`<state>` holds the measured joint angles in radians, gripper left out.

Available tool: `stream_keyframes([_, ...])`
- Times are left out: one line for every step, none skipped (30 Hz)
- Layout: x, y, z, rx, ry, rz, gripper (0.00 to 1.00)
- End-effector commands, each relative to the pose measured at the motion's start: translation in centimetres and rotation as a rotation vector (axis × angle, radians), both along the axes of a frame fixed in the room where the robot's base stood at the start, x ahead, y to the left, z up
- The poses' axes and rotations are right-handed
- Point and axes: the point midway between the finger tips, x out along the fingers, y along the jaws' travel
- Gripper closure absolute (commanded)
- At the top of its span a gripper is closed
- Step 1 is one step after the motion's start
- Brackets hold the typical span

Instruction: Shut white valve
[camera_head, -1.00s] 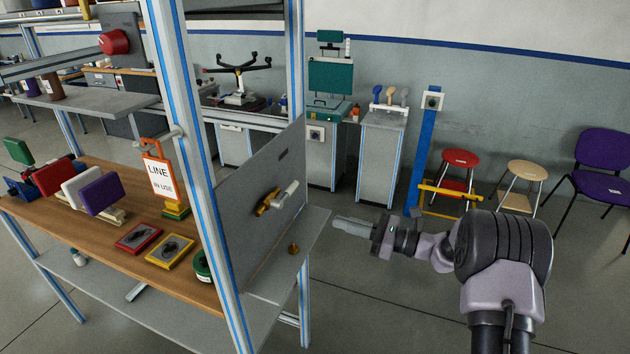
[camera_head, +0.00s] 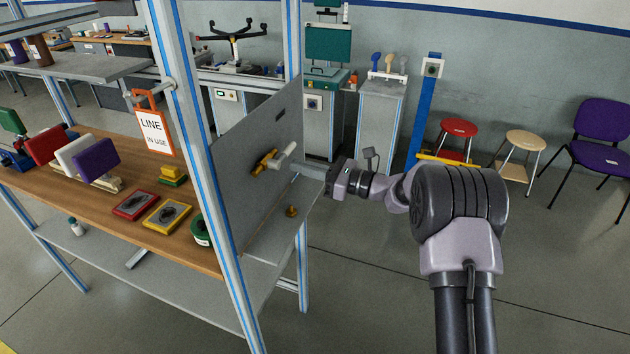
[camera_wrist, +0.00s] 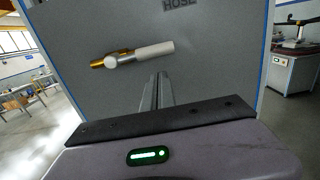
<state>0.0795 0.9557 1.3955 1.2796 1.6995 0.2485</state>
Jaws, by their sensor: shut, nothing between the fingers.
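The white valve (camera_head: 284,154) is a white lever handle on a brass body, mounted on the face of a grey upright panel (camera_head: 262,120). In the wrist view the white handle (camera_wrist: 152,50) lies nearly level and points right from the brass end (camera_wrist: 108,60). My gripper (camera_head: 297,168) is shut and empty. Its fingertips are close to the right end of the handle in the head view. In the wrist view the fingers (camera_wrist: 162,80) point at the panel just below the handle's right part. I cannot tell whether they touch it.
A blue-striped frame post (camera_head: 208,170) stands left of the panel. A grey shelf (camera_head: 275,238) with a small brass knob (camera_head: 291,211) lies below the valve. The bench at left holds coloured blocks and a "LINE IN USE" sign (camera_head: 153,130). Floor to the right is open before the stools.

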Motion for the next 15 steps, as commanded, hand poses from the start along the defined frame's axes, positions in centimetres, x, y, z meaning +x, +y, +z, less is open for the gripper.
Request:
stream_keyframes([0.0, 0.1, 0.5, 0.000, -0.001, 0.000, 1.00])
stream_keyframes([0.1, 0.1, 0.7, -0.001, -0.001, 0.000, 1.00])
stream_keyframes([0.1, 0.2, 1.1, -0.001, -0.001, 0.000, 1.00])
stream_keyframes([0.1, 0.2, 1.2, -0.001, -0.001, 0.000, 1.00])
stream_keyframes([0.1, 0.2, 1.4, -0.001, 0.000, 0.000, 1.00])
stream_keyframes([0.1, 0.2, 1.5, -0.001, 0.001, 0.000, 1.00])
stream_keyframes([0.1, 0.2, 1.5, -0.001, 0.001, 0.000, 1.00])
stream_keyframes([0.1, 0.3, 1.6, -0.001, 0.001, 0.000, 1.00])
stream_keyframes([0.1, 0.2, 1.6, -0.001, 0.001, 0.000, 1.00])
stream_keyframes([0.1, 0.2, 1.6, -0.001, 0.001, 0.000, 1.00])
stream_keyframes([0.1, 0.2, 1.6, -0.001, 0.001, 0.000, 1.00])
stream_keyframes([0.1, 0.2, 1.6, -0.001, 0.001, 0.000, 1.00])
stream_keyframes([0.1, 0.2, 1.6, -0.001, 0.001, 0.000, 1.00])
stream_keyframes([0.1, 0.2, 1.6, -0.001, 0.001, 0.000, 1.00])
stream_keyframes([0.1, 0.2, 1.6, -0.001, 0.001, 0.000, 1.00])
